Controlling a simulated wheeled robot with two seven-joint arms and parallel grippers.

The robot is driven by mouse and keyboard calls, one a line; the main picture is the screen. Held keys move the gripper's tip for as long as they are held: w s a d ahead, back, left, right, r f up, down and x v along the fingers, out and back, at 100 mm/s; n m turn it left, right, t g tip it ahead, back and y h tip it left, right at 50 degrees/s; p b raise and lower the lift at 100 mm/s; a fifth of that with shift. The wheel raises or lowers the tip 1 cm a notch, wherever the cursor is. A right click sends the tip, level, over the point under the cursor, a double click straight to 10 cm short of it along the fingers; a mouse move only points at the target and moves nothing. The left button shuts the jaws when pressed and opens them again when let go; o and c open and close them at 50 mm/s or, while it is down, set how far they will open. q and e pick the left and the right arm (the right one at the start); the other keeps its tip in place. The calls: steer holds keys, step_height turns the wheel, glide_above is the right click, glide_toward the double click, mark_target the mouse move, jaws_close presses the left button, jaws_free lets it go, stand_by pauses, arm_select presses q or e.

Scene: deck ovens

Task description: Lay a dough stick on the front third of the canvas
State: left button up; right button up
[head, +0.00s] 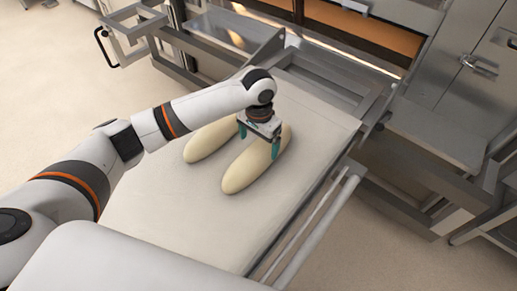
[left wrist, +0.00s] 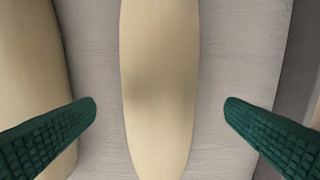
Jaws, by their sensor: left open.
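The pale canvas (head: 150,205) lies flat on a loader in front of the oven. Two long, pale dough sticks lie side by side on it: a left dough stick (head: 208,143) and a right dough stick (head: 240,172). My left gripper (head: 259,142) is over the right dough stick, open, with its green fingers on either side. In the left wrist view this dough stick (left wrist: 160,60) runs between the fingertips, with a gap on both sides. The left dough stick (left wrist: 28,60) is partly hidden by a finger there. My right gripper is not in view.
The oven front (head: 350,25) with an orange-lit opening stands at the back. A metal rail (head: 310,230) runs along the canvas's right side. The canvas's near part is bare. Steel cabinets (head: 470,80) stand at the right.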

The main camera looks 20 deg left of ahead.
mark_target(259, 149)
arm_select(q)
step_height(259, 149, up, 6)
steer(key=shift+r, duration=0.15)
stand_by(0.6)
